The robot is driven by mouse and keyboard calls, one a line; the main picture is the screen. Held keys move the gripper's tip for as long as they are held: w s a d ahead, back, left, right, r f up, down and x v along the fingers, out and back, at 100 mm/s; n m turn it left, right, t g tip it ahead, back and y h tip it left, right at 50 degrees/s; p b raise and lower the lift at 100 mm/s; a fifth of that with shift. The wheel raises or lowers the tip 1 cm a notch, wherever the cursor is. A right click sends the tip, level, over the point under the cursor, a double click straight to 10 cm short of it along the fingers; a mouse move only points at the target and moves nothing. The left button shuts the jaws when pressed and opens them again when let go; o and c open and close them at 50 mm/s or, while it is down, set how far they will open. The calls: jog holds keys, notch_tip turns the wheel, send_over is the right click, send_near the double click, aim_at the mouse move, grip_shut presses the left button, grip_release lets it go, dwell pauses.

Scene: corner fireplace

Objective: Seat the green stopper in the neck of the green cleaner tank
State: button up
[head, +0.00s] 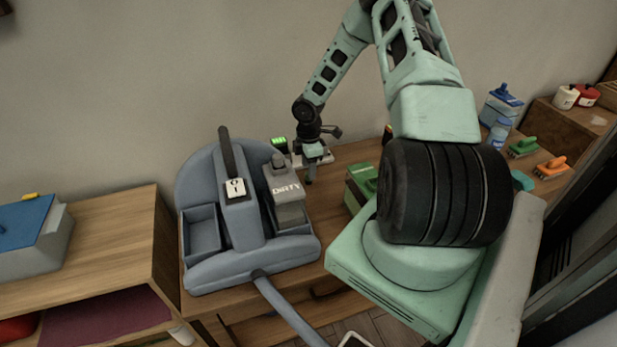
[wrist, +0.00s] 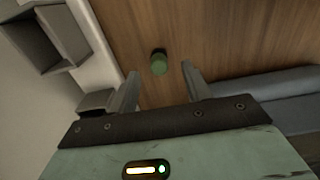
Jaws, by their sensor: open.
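The green stopper (wrist: 159,66) is a small green cylinder on the wooden surface, seen in the wrist view between and just beyond my fingertips. My gripper (wrist: 161,84) is open, with one finger on each side of it and nothing held. In the head view my gripper (head: 311,172) points down over the wooden top, just right of the grey-blue cleaner; the stopper cannot be made out there. A green box-like item (head: 362,178), possibly the green tank, stands right of the gripper, partly hidden by my arm. Its neck cannot be made out.
The grey-blue cleaner (head: 222,273) holds a grey tank marked DIRTY (head: 286,190), close left of my gripper. A small device with a green display (head: 279,144) stands behind. Blue bottles (head: 498,132) and green and orange brushes (head: 551,167) are at the right.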

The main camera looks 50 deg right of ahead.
jog(key=shift+f, duration=1.55)
jog(key=c, duration=1)
jog(key=shift+w, duration=0.1)
grip_shut()
